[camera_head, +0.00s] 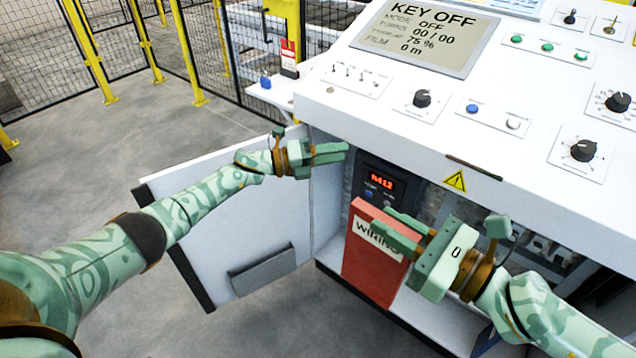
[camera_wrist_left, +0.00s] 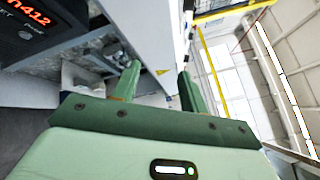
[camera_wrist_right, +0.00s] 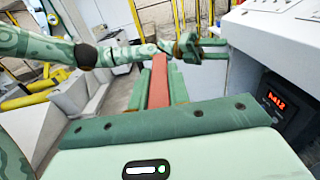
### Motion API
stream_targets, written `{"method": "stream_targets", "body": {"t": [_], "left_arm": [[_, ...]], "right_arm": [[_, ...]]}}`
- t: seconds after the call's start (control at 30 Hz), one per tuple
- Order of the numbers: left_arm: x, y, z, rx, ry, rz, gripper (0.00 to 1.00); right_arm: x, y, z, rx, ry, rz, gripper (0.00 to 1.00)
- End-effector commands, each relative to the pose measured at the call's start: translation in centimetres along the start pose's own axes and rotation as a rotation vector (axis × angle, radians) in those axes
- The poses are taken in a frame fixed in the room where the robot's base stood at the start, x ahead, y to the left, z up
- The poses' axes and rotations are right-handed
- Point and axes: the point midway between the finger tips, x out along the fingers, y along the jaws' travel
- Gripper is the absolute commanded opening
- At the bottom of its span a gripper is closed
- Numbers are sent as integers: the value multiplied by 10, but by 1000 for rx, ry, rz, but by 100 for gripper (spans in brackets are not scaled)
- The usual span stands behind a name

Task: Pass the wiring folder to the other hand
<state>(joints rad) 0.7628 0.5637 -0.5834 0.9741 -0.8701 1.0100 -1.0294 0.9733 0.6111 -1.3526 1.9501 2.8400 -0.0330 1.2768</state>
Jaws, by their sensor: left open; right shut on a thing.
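The wiring folder (camera_head: 372,262) is red with a white label reading "WIRING". In the head view it hangs upright in front of the open cabinet. My right gripper (camera_head: 398,230) is shut on its upper right part. In the right wrist view the folder (camera_wrist_right: 159,82) shows edge-on between the fingers of my right gripper (camera_wrist_right: 160,88). My left gripper (camera_head: 330,153) is open and empty, up and to the left of the folder, by the cabinet opening. In the left wrist view the fingers of my left gripper (camera_wrist_left: 155,85) stand apart with nothing between them.
The white cabinet door (camera_head: 240,225) stands open at the left, with a grey pocket (camera_head: 262,270) on it. A device with a red display (camera_head: 381,182) sits inside the cabinet. The white control panel (camera_head: 450,110) overhangs the opening. Bare floor (camera_head: 110,150) lies left of the door.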

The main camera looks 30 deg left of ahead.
Motion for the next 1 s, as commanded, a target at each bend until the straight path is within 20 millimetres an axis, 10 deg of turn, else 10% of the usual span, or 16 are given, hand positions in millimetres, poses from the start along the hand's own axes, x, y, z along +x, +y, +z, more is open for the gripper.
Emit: {"method": "stream_targets", "body": {"t": [0.1, 0.3, 0.6, 1.0], "left_arm": [[-2, -59, -21, 378, 273, -185, 44], [-38, -101, -87, 746, 578, -556, 44], [-62, -126, -104, 935, 560, -842, 44], [-24, -151, -154, 955, 547, -852, 44]], "right_arm": [[0, 0, 1, -1, -1, 0, 0], [0, 0, 0, -1, -1, 0, 0], [0, 0, 0, -1, -1, 0, 0], [0, 0, 0, -1, -1, 0, 0]]}}
